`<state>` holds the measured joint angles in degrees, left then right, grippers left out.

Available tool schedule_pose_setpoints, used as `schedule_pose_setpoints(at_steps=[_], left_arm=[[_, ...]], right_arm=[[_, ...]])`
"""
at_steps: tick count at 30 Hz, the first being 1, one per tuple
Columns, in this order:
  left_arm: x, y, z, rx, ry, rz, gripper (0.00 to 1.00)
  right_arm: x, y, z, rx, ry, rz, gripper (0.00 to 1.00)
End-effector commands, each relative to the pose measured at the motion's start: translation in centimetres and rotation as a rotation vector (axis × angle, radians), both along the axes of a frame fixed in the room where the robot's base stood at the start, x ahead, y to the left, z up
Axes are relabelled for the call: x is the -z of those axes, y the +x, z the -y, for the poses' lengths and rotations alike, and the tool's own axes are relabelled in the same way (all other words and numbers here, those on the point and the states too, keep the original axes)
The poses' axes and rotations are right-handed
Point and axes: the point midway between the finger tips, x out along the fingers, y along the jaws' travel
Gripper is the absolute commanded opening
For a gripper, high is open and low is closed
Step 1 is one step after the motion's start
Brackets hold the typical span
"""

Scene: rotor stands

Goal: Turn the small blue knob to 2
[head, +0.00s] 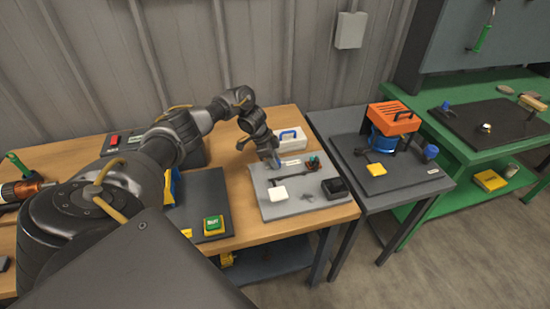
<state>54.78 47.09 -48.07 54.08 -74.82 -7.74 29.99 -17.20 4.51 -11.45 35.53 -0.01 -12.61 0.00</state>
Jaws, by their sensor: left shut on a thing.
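My left arm comes in from the left and reaches down to a light grey panel (295,206) on the wooden bench. My left gripper (273,163) is at the panel's back left part, pointing down, and is shut on what looks like the small blue knob. The fingers hide most of the knob, and its dial marks and setting are too small to read. My right gripper is not in view.

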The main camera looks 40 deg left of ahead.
Motion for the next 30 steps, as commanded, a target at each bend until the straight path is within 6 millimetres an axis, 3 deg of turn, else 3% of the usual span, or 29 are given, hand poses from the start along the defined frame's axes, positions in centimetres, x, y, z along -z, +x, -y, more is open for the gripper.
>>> schedule_pose_setpoints(at_steps=[6, 23, 24, 28, 30], left_arm=[[0.26, -0.05, -0.06, 0.074, 0.001, -0.003, 0.07], [0.09, -0.05, -0.08, 0.103, 0.002, -0.003, 0.07], [0.10, -0.05, -0.09, 0.103, 0.002, -0.003, 0.32], [0.07, -0.02, -0.07, 0.103, 0.002, -0.003, 0.49], [0.06, 0.01, -0.05, 0.103, 0.002, -0.002, 0.51]], right_arm=[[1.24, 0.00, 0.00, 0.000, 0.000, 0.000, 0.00], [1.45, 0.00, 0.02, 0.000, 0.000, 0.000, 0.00], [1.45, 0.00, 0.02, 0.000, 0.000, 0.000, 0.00], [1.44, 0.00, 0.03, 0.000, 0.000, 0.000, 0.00], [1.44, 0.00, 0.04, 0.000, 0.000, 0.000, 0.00]])
